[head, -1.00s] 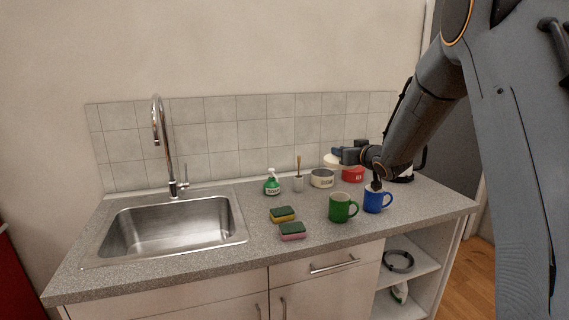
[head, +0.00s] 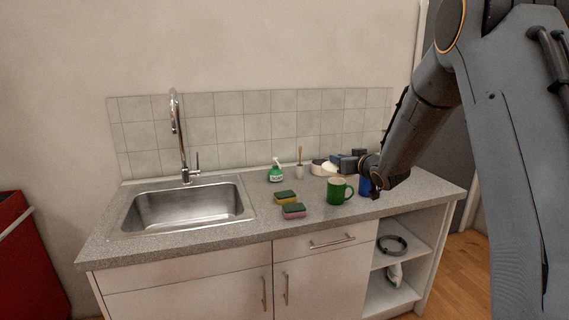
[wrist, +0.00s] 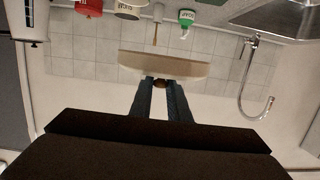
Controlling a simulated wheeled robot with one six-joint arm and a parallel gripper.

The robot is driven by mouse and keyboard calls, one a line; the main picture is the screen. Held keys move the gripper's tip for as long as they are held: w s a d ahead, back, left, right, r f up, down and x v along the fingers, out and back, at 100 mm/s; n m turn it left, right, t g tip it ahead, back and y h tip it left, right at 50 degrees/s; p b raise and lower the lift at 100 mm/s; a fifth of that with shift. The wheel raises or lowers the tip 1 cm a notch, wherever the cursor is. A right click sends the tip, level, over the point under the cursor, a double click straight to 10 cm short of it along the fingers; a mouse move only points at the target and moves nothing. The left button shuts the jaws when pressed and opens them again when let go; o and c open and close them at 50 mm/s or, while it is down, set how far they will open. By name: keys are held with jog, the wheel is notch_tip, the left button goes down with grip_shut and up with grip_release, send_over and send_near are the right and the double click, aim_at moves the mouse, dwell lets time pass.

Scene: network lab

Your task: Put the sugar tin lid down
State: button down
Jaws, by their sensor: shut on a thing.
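My gripper (wrist: 161,86) is shut on the brown knob of the sugar tin lid (wrist: 163,66). The lid is a cream disc, seen nearly edge-on in the wrist view and held clear of the counter as far as I can tell. In the head view my gripper (head: 346,161) holds the lid (head: 331,169) near the back right of the counter. The cream sugar tin (head: 317,165) is behind and left of the lid, partly hidden by it. The tin (wrist: 130,9) also shows at the top edge of the wrist view, apart from the lid.
A red tin (wrist: 88,7), a brush in a holder (head: 299,170) and a green soap bottle (head: 276,173) stand along the back. A green mug (head: 338,192), a partly hidden blue mug (head: 365,187) and two sponges (head: 285,197) are in front. Bare counter lies beside the sink (head: 180,208).

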jog(key=s+a+f+m+h+b, duration=0.1)
jog(key=s+f+b, duration=0.35)
jog(key=f, duration=1.05)
jog(key=s+f+m+h+b, duration=0.1)
jog(key=s+f+h+b, duration=0.1)
jog(key=s+f, duration=0.95)
jog(key=s+d+f+m+h+b, duration=0.25)
jog(key=s+f, duration=0.25)
jog(key=f, duration=0.7)
jog(key=s+r+t, duration=0.1)
jog(key=s+r, duration=0.1)
jog(key=s, duration=0.3)
jog(key=shift+s+r+n+y, duration=0.3)
jog(key=shift+r+n+y, duration=0.05)
jog(key=shift+n, duration=0.1)
jog(key=shift+w+a, duration=0.1)
jog(key=shift+a, duration=0.05)
